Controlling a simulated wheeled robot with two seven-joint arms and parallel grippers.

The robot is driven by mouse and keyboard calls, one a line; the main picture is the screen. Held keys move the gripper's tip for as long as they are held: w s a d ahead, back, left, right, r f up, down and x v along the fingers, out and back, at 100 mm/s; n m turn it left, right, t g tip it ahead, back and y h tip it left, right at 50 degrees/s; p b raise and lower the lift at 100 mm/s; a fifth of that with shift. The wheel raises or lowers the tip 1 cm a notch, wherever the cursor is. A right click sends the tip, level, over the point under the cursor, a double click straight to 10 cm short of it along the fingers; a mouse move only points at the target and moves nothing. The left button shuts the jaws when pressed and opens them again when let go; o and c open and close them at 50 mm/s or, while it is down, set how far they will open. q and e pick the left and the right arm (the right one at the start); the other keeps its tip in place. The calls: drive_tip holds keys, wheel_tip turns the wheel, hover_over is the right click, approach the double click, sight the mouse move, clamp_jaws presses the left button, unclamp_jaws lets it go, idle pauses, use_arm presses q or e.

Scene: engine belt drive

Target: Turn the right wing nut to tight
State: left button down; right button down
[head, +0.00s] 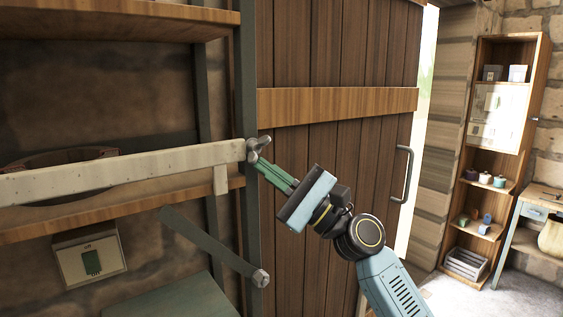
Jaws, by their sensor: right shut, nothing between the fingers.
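The right wing nut (259,144) is a small grey metal piece at the right end of a pale horizontal bar (120,170), beside a dark green upright post. My right gripper (259,164) comes in from the lower right, its green fingers shut with nothing between them. The fingertips are just below the wing nut; I cannot tell whether they touch it. How tight the nut is does not show. My left gripper is not in view.
A grey bar (208,241) slants below the pale bar. A plank door (335,105) with a handle (404,175) stands behind my right arm. A shelf unit (499,150) is at far right.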

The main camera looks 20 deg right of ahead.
drive_tip(key=m+t+h, duration=0.2)
drive_tip(key=m, duration=0.1)
drive_tip(key=a+m+t+h, duration=0.1)
drive_tip(key=m+t, duration=0.1)
drive_tip(key=m, duration=0.1)
drive_tip(key=m+t+h, duration=0.2)
drive_tip(key=m, duration=0.2)
drive_tip(key=shift+s+a+t+h, duration=0.2)
drive_tip(key=shift+a+t+h, duration=0.1)
drive_tip(key=shift+a+t, duration=0.1)
